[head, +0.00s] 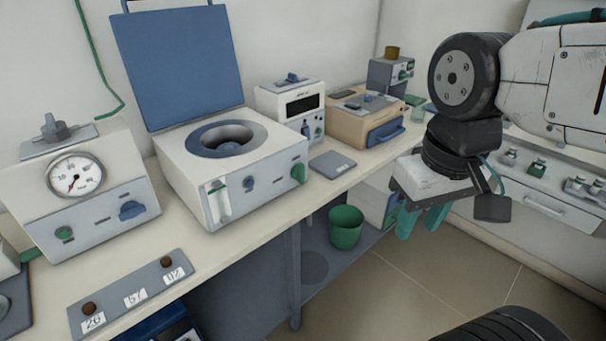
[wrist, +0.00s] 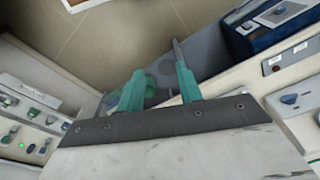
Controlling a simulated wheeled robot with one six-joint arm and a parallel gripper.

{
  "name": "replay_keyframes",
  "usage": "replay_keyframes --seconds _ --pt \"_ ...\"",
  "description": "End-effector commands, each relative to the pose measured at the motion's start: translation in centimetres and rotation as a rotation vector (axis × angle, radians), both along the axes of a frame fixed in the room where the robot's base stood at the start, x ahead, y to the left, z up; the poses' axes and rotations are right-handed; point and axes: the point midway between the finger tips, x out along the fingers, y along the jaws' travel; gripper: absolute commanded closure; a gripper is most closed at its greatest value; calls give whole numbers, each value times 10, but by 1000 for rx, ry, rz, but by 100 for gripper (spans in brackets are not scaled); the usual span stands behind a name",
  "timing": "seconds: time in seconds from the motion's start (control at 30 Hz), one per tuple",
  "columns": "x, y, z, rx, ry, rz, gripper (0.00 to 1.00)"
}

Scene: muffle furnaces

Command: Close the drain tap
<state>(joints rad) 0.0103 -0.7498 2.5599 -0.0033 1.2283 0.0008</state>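My gripper (head: 422,219) hangs at the right in the head view, in front of the bench and pointing down. Its two teal fingers are apart with nothing between them, as the wrist view (wrist: 159,72) also shows. A white bath-like device (head: 178,160) with a round dark well and a raised blue lid (head: 180,62) stands on the bench. Its front carries a clear sight tube (head: 219,199), a blue knob (head: 249,183) and a green fitting (head: 299,173). I cannot tell for certain which fitting is the drain tap. My gripper is well apart from the device.
The bench (head: 240,245) also carries a gauge unit (head: 110,175), a label strip with knobs (head: 130,293), a white display unit (head: 283,100) and a tan box (head: 352,125). A green bucket (head: 346,230) stands below the bench. Open floor (head: 400,290) lies in front.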

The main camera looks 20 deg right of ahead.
Motion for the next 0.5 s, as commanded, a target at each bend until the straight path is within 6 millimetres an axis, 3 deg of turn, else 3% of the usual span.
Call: replay_keyframes --seconds 0.27,0.5 --pt "25 -18 -48 -17 215 -50 65" --pt "95 -54 -117 -87 175 -39 65"
